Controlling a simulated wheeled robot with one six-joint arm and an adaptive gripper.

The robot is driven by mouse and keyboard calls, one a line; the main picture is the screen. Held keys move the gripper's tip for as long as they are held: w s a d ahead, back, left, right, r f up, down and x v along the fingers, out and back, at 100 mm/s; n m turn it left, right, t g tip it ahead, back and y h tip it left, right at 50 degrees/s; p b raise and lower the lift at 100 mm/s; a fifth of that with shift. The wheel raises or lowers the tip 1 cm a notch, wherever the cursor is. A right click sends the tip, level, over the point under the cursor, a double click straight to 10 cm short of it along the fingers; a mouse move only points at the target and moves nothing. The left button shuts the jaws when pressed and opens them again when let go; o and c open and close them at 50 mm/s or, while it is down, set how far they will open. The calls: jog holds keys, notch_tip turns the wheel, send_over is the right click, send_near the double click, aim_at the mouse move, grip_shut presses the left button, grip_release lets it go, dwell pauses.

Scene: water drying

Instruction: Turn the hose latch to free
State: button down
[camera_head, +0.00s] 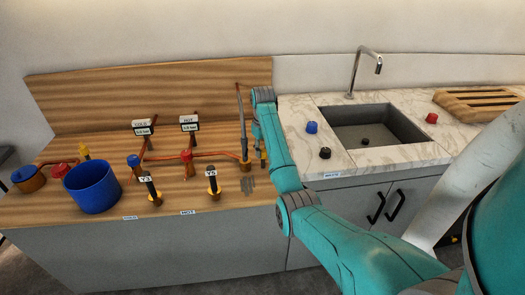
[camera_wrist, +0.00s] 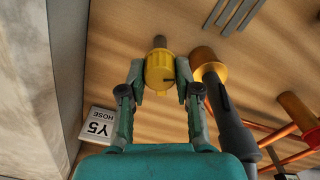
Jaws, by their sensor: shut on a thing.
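The hose latch is a yellow round knob (camera_wrist: 159,74) with a dark mark on its side and a grey stub beyond it. It sits in the middle of the wrist view, near a white label reading "Y5 HOSE" (camera_wrist: 98,124). My gripper (camera_wrist: 158,84) is shut on the knob, one finger on each side. In the head view my gripper (camera_head: 261,143) is at the right end of the wooden counter, beside the upright hose fitting (camera_head: 245,158). There the knob is mostly hidden by my arm.
Copper pipes, valves Y3 (camera_head: 151,190) and Y5 (camera_head: 212,180), and a blue bucket (camera_head: 92,187) are to the left. A sink (camera_head: 375,118) is at right.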

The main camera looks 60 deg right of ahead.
jog(key=m, duration=0.4)
jog(key=shift+m, duration=0.4)
dwell(0.4)
jog(key=c, duration=0.8)
grip_release()
